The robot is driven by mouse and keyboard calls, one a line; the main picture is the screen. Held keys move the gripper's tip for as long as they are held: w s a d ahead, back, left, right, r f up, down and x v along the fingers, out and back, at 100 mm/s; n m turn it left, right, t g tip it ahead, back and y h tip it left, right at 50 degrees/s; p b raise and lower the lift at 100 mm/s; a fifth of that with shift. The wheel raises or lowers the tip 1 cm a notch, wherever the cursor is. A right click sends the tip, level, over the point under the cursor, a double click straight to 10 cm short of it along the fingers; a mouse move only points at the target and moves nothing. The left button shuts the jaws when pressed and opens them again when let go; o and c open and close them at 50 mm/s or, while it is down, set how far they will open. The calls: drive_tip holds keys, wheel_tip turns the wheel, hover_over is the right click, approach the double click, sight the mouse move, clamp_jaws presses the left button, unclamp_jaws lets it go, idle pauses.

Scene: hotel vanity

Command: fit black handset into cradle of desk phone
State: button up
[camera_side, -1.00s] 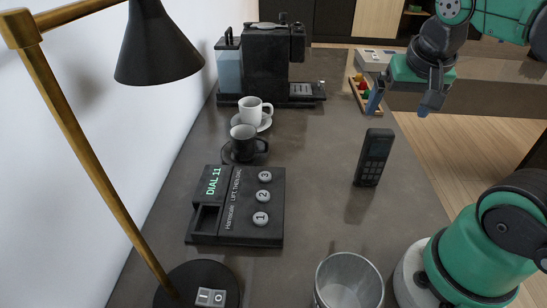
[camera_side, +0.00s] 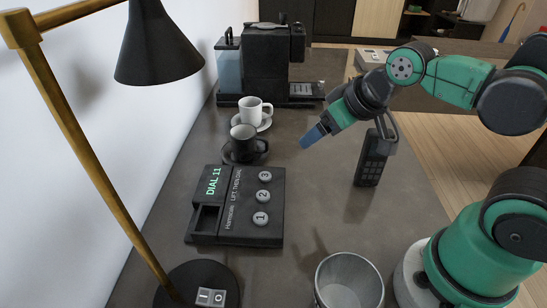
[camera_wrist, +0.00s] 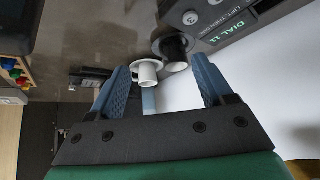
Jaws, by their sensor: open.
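The black handset (camera_side: 371,160) stands upright on the counter in the side view, right of the desk phone. The desk phone (camera_side: 238,207) lies flat at centre left, with numbered buttons, a lit "DIAL 11" display and an empty recessed cradle (camera_side: 206,220) at its left end. My gripper (camera_side: 313,137) is open and empty in the air, left of the handset and tilted toward the phone. Part of my arm passes close to the top of the handset. In the wrist view my open fingers (camera_wrist: 160,85) have nothing between them in grasp; the phone (camera_wrist: 215,22) shows upper right, the handset does not.
A black cup (camera_side: 243,141) and a white cup (camera_side: 252,110) stand on saucers behind the phone. A coffee machine (camera_side: 273,62) is at the back. A brass lamp (camera_side: 82,140) is at left, a metal bin (camera_side: 347,284) in front. The counter between phone and handset is clear.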

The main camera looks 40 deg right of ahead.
wheel_tip(320, 180, up, 4)
drive_tip(key=n+g+y, duration=0.3)
drive_tip(key=n+g, duration=0.1)
drive_tip(key=n, duration=0.5)
hover_over(390, 131)
drive_tip(key=shift+d+r, duration=0.1)
drive_tip(key=shift+r, duration=0.3)
wheel_tip(390, 131, down, 5)
drive_tip(key=shift+f, duration=0.65)
drive_tip(key=shift+x, duration=2.7)
drive_tip(key=shift+c, duration=0.2)
clamp_jaws()
